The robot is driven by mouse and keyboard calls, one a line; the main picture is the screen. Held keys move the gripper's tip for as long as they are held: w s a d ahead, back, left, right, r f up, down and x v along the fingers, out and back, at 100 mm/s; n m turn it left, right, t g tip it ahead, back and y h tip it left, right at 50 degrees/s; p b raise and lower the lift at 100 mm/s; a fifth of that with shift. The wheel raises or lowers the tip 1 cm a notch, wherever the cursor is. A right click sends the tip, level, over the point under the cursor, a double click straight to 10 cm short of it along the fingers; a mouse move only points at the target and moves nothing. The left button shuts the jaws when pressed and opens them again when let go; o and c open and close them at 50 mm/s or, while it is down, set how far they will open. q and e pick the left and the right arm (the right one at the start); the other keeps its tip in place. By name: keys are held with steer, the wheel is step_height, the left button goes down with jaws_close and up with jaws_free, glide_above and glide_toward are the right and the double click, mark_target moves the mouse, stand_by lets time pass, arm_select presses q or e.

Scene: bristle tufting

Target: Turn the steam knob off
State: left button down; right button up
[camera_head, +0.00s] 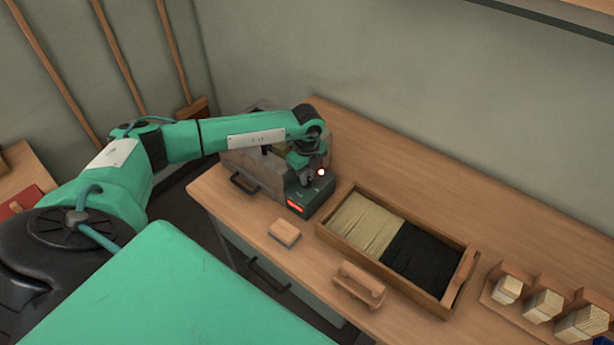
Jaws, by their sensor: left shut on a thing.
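A small dark green box (318,196) with a red lit display on its front stands near the left end of the workbench. A round glowing red light (321,172) shows at its top. My left gripper (305,179) points down onto the top of this box and is shut on the steam knob there. The fingers hide the knob, so I cannot tell which way it is turned. My right gripper is not in view.
A wooden tray (324,232) with pale and black bristles lies right of the box. A small block (284,233) and a wooden brush block (359,284) lie near the front edge. Holders with bristle blocks (543,305) stand at right. The bench's back is clear.

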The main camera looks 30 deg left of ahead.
arm_select(q)
steer(key=m+b, duration=0.3)
steer(key=m, duration=0.1)
steer(key=shift+f, duration=0.2)
steer(key=m+b, duration=0.4)
steer(key=m, duration=0.1)
steer(key=shift+m, duration=0.4)
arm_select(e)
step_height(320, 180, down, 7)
arm_select(q)
steer(key=m+b, duration=0.1)
steer(key=m, duration=0.1)
steer(key=shift+m+b, duration=0.4)
steer(key=shift+r+m+b, duration=0.2)
steer(key=shift+m+b, duration=0.95)
steer(key=shift+m, duration=0.85)
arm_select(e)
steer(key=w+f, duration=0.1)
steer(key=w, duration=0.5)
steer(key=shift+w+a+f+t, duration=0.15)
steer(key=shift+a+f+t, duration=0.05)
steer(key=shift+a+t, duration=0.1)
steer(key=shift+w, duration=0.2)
arm_select(q)
steer(key=c, duration=1.5)
jaws_free()
steer(key=shift+o, duration=0.2)
steer(key=shift+r, duration=0.1)
